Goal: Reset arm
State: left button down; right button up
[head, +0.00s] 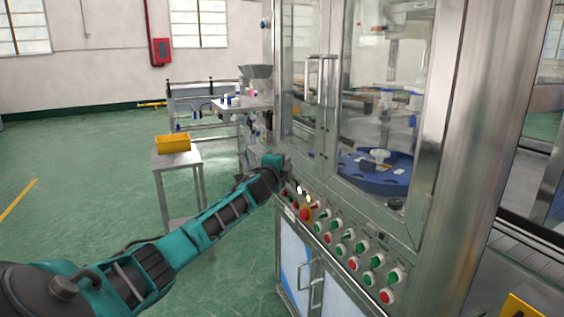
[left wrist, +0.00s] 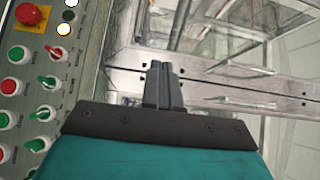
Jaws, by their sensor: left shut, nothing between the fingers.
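My left arm reaches in from the lower left of the head view. Its gripper (head: 284,166) is at the front of the steel machine (head: 444,130), by the upper left end of the button panel. In the left wrist view the left gripper (left wrist: 163,66) has its two dark fingers together with nothing between them. The fingers point at the machine's metal frame and glass doors. I cannot tell whether they touch it. My right gripper is in neither view.
A red emergency stop (head: 305,214) and several red and green knobs line the sloped panel. A blue rotary plate (head: 372,180) sits behind the glass. A yellow bin (head: 173,143) stands on a small table (head: 190,160) to the left. The green floor (head: 75,185) at left is open.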

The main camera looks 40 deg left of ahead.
pick_arm(q)
jog(key=shift+s+a, duration=0.1)
jog(key=shift+s, duration=0.2)
jog(key=s+d+f+n+g+h, duration=0.1)
jog(key=s+d+f+h, duration=0.25)
jog(key=d+f, duration=0.8)
jog(key=s+d+f+n+g+h, duration=0.1)
jog(key=s+d+f+h, duration=0.3)
jog(key=d+f, duration=0.75)
jog(key=s+d+f+n+g+h, duration=0.1)
jog(key=s+d+f+n, duration=0.3)
jog(key=s+d, duration=0.5)
jog(key=s+d+f+n+g+h, duration=0.1)
jog(key=s+d+f+n, duration=0.3)
jog(key=s+d, duration=0.4)
jog(key=s+g, duration=0.1)
jog(key=s, duration=0.6)
jog(key=shift+s+d+f+n+g, duration=0.3)
jog(key=shift+s+d, duration=0.05)
jog(key=shift+d, duration=0.05)
jog(key=shift+a, duration=0.1)
